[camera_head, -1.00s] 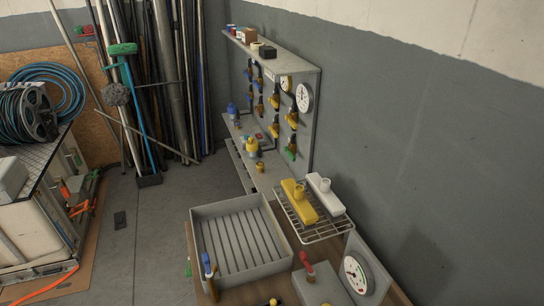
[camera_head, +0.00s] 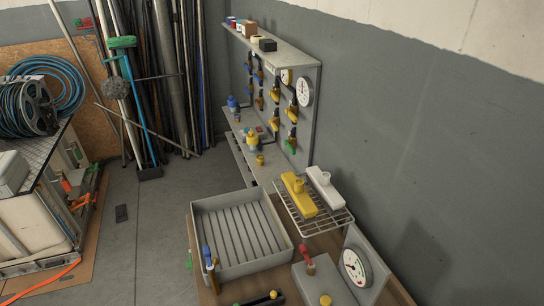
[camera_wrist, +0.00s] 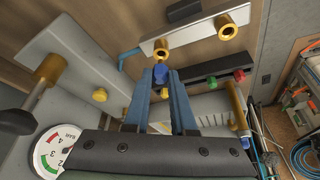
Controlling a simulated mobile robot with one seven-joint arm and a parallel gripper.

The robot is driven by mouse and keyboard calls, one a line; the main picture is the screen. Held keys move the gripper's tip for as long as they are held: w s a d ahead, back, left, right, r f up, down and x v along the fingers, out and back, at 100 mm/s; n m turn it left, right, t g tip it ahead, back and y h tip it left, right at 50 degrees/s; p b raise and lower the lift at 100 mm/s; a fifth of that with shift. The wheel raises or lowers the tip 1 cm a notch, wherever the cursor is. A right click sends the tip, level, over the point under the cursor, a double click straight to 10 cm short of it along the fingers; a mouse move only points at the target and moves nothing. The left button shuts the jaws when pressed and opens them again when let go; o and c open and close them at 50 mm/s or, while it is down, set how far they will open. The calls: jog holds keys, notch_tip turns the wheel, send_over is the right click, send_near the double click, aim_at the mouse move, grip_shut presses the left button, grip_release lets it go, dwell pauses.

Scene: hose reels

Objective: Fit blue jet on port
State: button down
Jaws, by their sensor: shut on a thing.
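In the wrist view my gripper (camera_wrist: 160,98) has its two blue-grey fingers closed around a small dark-blue piece, the blue jet (camera_wrist: 160,74). I cannot tell whether the jet touches the nearer port. My gripper does not show in the head view.
A grey ribbed tray (camera_head: 285,238) and a wire rack (camera_head: 330,228) with yellow and white pieces lie on the bench. A gauge (camera_head: 354,268) stands at the right. A dark bar (camera_wrist: 190,86) with red and green knobs lies close to the fingers.

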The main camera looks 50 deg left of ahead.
jog(key=shift+f+b, duration=1)
jog(key=shift+f, duration=0.35)
jog(key=c, duration=0.7)
grip_release()
jog(key=shift+o, duration=0.2)
jog(key=b+v, duration=0.1)
jog(key=v, duration=1.2)
